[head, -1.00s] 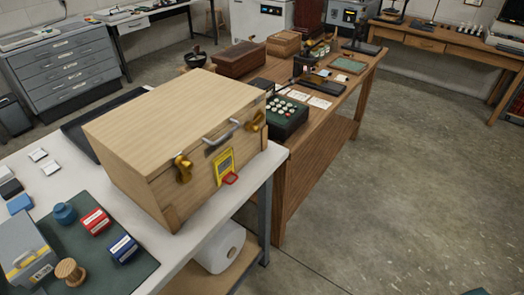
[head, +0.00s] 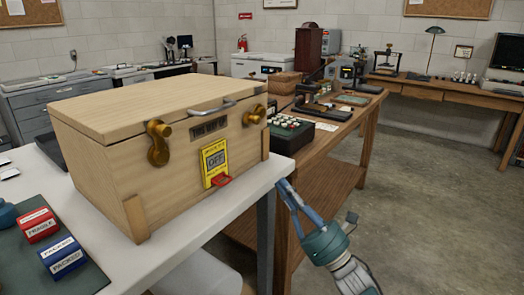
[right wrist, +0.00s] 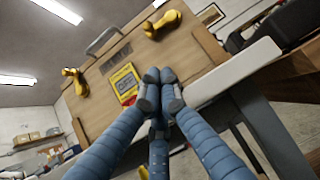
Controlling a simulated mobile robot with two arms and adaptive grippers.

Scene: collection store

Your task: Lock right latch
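A pale wooden box (head: 95,165) with a closed lid stands on the white table. The brass right latch (head: 254,116) is at the right of its front face, and the brass left latch (head: 158,143) is at the left. In the right wrist view the right latch (right wrist: 163,23) shows at the top and the left latch (right wrist: 75,80) at the left. My right gripper (head: 284,184) is below and right of the box front, apart from the latch. In the right wrist view its fingertips (right wrist: 161,80) are together with nothing between them. My left gripper is out of view.
A yellow tag reading OFF (head: 214,160) with a red tab is on the box front, below the grey handle (head: 213,108). The white table's edge (head: 255,184) is close to my right gripper. A wooden bench (head: 330,140) stands behind; open floor lies right.

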